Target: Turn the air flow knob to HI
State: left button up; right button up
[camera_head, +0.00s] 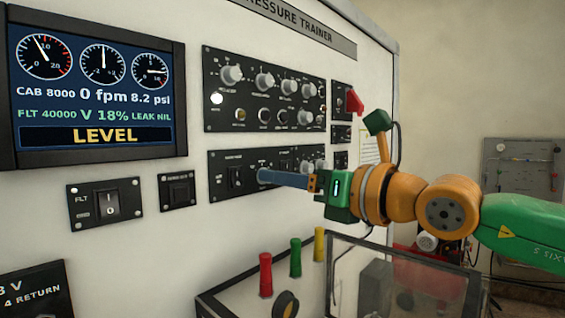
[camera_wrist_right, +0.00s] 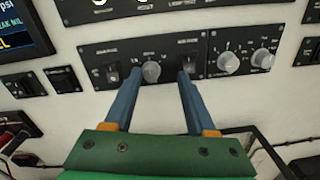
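The lower black control panel (camera_head: 222,180) carries a switch (camera_head: 236,177) at its left, and knobs and another switch further right. In the right wrist view a small grey knob (camera_wrist_right: 151,71) shows between my finger ends, nearer the left finger. Its label is too small to read, so I cannot tell whether it is the air flow knob. My right gripper (camera_wrist_right: 160,74) is open, with its two blue fingers apart, pointing at the panel. In the head view the right gripper (camera_head: 262,175) covers the panel's middle and hides this knob. I cannot tell if the fingers touch anything. My left gripper is not in view.
Two more knobs (camera_wrist_right: 228,62) (camera_wrist_right: 263,58) sit right of the fingers. An upper panel (camera_head: 264,92) holds several knobs. A display (camera_head: 95,85) reads LEVEL. A red handle (camera_head: 265,275), a green one (camera_head: 295,258) and a yellow one (camera_head: 319,245) stand below the arm.

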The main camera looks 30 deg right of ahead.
jog(key=shift+w+a+r, duration=0.1)
jog(key=shift+w+a, duration=0.05)
jog(key=shift+a, duration=0.4)
jog(key=shift+w+a, duration=0.15)
jog(key=shift+a, duration=0.35)
jog(key=shift+s, duration=0.1)
jog(key=shift+c, duration=1.3)
jog(key=shift+d, duration=0.4)
grip_shut()
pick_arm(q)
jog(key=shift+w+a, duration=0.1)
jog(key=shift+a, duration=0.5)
pick_arm(e)
jog(key=shift+a, duration=0.1)
